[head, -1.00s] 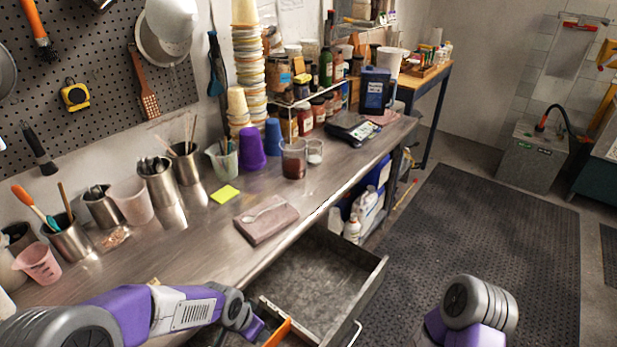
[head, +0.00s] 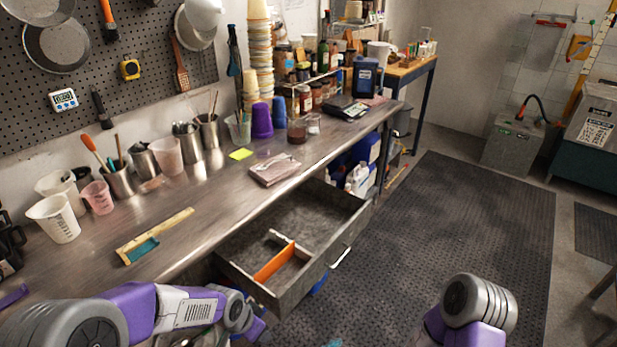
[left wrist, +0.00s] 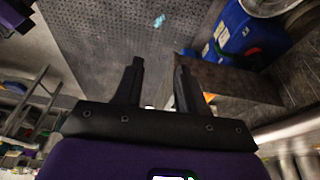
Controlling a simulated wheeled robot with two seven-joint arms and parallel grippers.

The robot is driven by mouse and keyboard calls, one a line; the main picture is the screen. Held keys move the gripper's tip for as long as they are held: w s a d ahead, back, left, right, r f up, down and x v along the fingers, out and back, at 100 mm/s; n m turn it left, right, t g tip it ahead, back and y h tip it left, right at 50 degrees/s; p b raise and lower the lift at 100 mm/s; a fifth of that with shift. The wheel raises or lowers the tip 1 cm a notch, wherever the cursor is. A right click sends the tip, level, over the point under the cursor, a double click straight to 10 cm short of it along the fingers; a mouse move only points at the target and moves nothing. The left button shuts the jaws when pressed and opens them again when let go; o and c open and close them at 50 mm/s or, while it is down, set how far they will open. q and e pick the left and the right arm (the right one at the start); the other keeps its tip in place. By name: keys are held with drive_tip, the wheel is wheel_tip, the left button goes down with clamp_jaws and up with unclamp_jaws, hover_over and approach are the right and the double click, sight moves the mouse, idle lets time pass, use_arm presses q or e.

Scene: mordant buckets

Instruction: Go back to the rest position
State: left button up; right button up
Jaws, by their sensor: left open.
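My left arm comes in low at the left of the head view, its purple end (head: 254,328) in front of the open drawer (head: 320,210). In the left wrist view my left gripper (left wrist: 156,80) has its two dark fingers apart, with nothing seen between them. A brown panel (left wrist: 238,82) lies just beyond and beside the right finger; I cannot tell whether they touch. Of my right arm only a grey and purple link (head: 478,305) shows at the bottom right; its gripper is out of view.
The drawer, with an orange divider (head: 273,262), juts out from the steel workbench (head: 215,210). A dark mat (head: 440,220) leaves free floor at the right. A blue container (left wrist: 236,30) shows in the wrist view.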

use_arm(q)
drive_tip(key=s+d+f+n+g+h+b, duration=0.1)
drive_tip(key=s+f+n, duration=0.4)
drive_tip(key=f, duration=0.7)
drive_tip(key=s+d+f+n+g+b, duration=0.1)
drive_tip(key=s+f+n, duration=0.4)
drive_tip(key=f, duration=0.7)
drive_tip(key=shift+s+d+f+h+b, duration=0.2)
drive_tip(key=shift+s+d+h+b, duration=0.35)
drive_tip(key=shift+s, duration=0.65)
use_arm(e)
drive_tip(key=f, duration=0.1)
drive_tip(key=w+f, duration=0.1)
drive_tip(key=f, duration=0.2)
drive_tip(key=shift+w, duration=0.25)
